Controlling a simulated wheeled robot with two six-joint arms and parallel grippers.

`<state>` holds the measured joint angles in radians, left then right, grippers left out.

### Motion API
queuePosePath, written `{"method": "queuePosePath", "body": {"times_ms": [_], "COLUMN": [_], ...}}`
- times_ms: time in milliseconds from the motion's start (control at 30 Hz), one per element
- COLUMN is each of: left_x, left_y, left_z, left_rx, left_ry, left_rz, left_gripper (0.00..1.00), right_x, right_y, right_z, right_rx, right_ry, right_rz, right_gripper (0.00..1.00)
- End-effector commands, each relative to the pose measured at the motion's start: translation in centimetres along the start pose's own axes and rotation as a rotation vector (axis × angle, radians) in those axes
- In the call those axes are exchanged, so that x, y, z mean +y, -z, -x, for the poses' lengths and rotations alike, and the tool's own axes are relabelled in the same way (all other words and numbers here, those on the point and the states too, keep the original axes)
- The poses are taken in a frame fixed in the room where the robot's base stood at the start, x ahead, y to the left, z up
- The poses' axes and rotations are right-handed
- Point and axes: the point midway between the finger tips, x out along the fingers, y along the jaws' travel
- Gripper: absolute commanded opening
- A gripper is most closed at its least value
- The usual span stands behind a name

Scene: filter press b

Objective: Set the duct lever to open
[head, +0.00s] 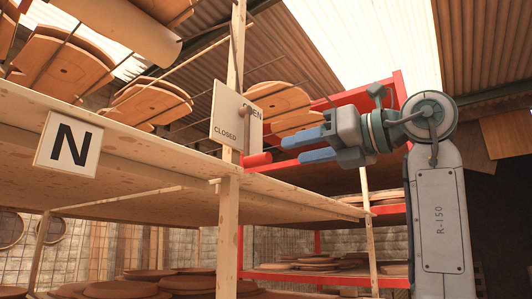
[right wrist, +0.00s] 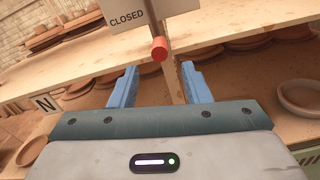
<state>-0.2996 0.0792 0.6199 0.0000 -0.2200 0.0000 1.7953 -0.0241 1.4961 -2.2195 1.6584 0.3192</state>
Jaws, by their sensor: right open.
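The duct lever has a red grip (head: 257,160) at its lower end, in front of a wooden post below a pale sign board (head: 230,118). The board reads CLOSED at lower left and OPEN at upper right, partly covered. The red grip also shows in the right wrist view (right wrist: 159,48), just under the board by the word CLOSED. My right gripper (head: 293,148) is open, its blue fingers pointing left toward the grip, with a gap between. In the right wrist view the grip appears ahead of and between the open fingers (right wrist: 161,76). My left gripper is out of view.
Wooden shelving (head: 130,160) with a post (head: 228,245) stands behind the lever. An N plate (head: 68,145) hangs on the shelf edge at left. A red frame (head: 398,92) stands behind my right arm. Round clay pieces (head: 275,98) lie on the shelves.

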Motion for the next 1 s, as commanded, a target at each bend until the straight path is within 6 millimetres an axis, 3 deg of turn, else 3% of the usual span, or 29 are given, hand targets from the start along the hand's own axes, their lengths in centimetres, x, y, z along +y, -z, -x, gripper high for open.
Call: {"method": "queuePosePath", "body": {"times_ms": [33, 200, 400, 833, 1000], "left_x": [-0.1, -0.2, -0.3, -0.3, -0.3], "left_y": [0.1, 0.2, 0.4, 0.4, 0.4], "left_z": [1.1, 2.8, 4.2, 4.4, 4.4], "left_rx": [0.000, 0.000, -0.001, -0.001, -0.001], "left_ry": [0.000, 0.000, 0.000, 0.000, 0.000], "left_rz": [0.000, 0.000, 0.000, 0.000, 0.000], "left_gripper": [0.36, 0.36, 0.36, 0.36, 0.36], "right_x": [0.1, 0.1, 0.1, 0.0, 0.0], "right_y": [-0.5, -0.5, -0.3, 0.0, 0.0], "right_z": [-1.1, -4.5, -7.3, -8.4, -8.4], "right_rx": [0.003, 0.003, 0.002, -0.001, -0.001], "right_ry": [-0.003, -0.004, -0.004, -0.002, -0.002], "right_rz": [-0.002, -0.002, -0.001, 0.000, 0.000], "right_gripper": [0.43, 0.43, 0.43, 0.43, 0.12]}}
